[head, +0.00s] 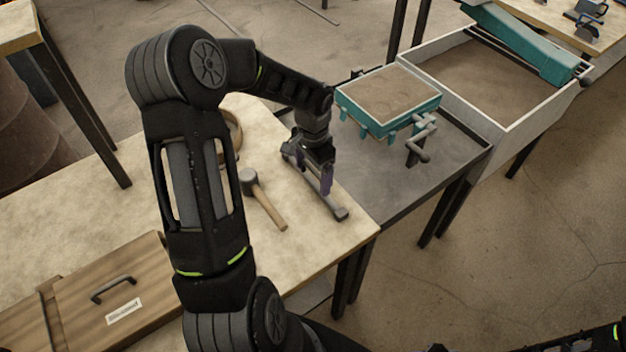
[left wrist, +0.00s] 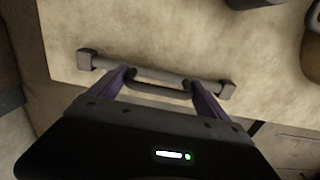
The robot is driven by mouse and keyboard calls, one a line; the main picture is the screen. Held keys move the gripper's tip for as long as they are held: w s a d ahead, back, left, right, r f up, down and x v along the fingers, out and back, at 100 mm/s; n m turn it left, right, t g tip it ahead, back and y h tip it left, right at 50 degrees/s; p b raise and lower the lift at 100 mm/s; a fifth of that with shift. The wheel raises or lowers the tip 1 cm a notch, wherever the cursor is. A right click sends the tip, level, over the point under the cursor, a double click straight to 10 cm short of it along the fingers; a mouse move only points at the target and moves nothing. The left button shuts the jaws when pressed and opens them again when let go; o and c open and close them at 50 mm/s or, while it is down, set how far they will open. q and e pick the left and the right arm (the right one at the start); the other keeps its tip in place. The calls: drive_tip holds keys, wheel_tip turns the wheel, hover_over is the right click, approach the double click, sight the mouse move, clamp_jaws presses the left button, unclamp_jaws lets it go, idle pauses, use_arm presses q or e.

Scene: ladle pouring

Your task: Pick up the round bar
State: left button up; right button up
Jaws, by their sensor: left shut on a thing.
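The round bar (left wrist: 103,64) is a dark grey bar with blocky ends. It lies along the pale worktable near its right edge, and it also shows in the head view (head: 337,209). My left gripper (head: 326,186) points down over the bar, with its purple fingers at it. In the left wrist view the left gripper (left wrist: 163,84) has its fingers at the middle part of the bar, by a loop-like grip piece. It is shut on the bar. The bar looks still at table height; I cannot tell whether it touches the table. My right gripper is not clearly seen.
A mallet (head: 263,199) lies left of the bar, with a round wooden ring (head: 232,130) behind it. A wooden case (head: 95,300) is at the front left. A teal sand-filled mould (head: 390,95) stands on a dark side table (head: 455,150). A sand bin (head: 480,75) is beyond.

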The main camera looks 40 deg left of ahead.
sight(313, 168)
use_arm(q)
drive_tip(key=c, duration=0.8)
wheel_tip(313, 168, up, 10)
drive_tip(key=shift+r+b, duration=0.1)
drive_tip(key=shift+b, duration=0.6)
